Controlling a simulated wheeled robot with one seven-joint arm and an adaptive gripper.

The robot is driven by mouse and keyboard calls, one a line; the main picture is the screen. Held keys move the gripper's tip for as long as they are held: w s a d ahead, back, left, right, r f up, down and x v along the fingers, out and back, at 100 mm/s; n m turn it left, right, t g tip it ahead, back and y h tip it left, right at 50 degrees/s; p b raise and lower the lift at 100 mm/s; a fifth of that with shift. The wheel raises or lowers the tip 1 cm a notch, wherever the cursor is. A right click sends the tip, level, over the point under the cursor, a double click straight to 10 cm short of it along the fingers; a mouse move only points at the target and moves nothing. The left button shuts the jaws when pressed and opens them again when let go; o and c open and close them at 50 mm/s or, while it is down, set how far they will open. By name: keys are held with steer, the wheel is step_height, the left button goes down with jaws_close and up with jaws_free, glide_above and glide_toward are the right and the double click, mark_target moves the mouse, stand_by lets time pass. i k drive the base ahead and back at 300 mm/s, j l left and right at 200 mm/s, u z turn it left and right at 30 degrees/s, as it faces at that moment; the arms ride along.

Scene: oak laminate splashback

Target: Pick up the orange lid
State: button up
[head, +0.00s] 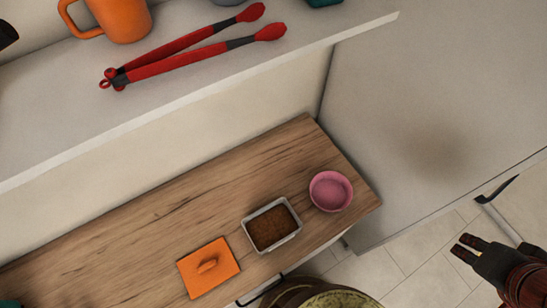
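The orange lid (215,275) lies flat on the wooden countertop, near its front edge. It is a square plate with a small raised handle in its middle. My gripper (463,248) is at the lower right, over the floor and well to the right of the lid. Its dark fingers point left, and I see nothing held between them. A small gap seems to show between the fingertips.
A metal tin with brown contents (299,230) stands right of the lid, with a pink bowl (331,191) beyond it. A shelf (185,93) above holds red tongs (190,57) and an orange mug (120,18). The counter (130,238) left of the lid is mostly clear.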

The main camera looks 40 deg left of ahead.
mark_target(204, 269)
steer(key=u, duration=2.25)
